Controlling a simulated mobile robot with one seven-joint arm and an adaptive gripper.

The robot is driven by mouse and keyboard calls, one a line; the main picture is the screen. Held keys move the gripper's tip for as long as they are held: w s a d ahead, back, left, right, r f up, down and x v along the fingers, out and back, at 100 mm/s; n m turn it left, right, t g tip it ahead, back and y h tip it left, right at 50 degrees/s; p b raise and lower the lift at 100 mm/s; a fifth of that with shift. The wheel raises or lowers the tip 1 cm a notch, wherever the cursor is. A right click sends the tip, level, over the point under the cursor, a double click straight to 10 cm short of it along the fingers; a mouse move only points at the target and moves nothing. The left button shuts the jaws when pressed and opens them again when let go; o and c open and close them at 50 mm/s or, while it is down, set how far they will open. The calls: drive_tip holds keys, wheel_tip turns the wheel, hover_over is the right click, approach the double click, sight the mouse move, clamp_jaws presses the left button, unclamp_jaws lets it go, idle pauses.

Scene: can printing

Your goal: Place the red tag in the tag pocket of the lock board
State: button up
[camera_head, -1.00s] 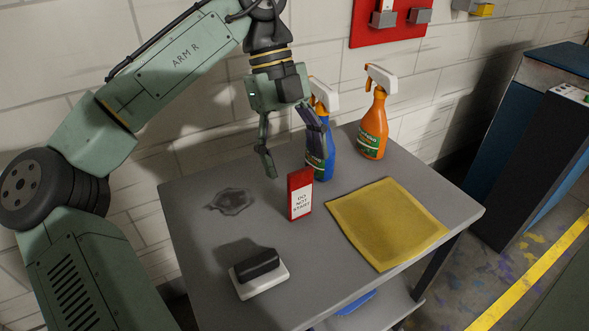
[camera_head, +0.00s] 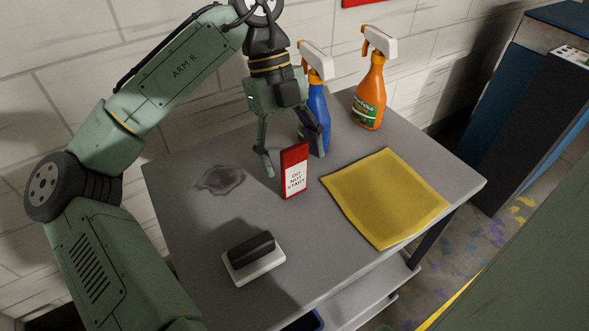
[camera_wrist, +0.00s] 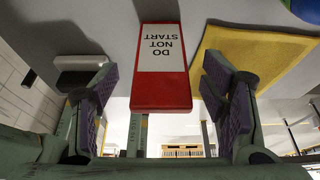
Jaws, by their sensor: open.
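The red tag (camera_head: 294,169) with a white "DO NOT START" label stands upright on the grey table. It shows inverted in the wrist view (camera_wrist: 160,82), between the fingers with a gap on each side. My gripper (camera_head: 294,158) is open and low over the table at the tag, its fingers to either side. I cannot tell how far down the fingers overlap it. A sliver of the red board (camera_head: 362,2) on the wall shows at the top edge; it seems to be the lock board, and its tag pocket is out of view.
A blue spray bottle (camera_head: 318,105) stands close behind my gripper, and an orange one (camera_head: 369,95) to its right. A yellow cloth (camera_head: 385,198) lies right of the tag. A black-and-white eraser-like block (camera_head: 252,258) sits at the front left.

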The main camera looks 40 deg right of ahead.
sight(295, 194)
drive_tip(key=shift+x, duration=1.55)
drive_tip(key=shift+d, duration=0.1)
drive_tip(key=c, duration=1.2)
drive_tip(key=shift+w+r, duration=0.1)
drive_tip(key=shift+c, duration=0.2)
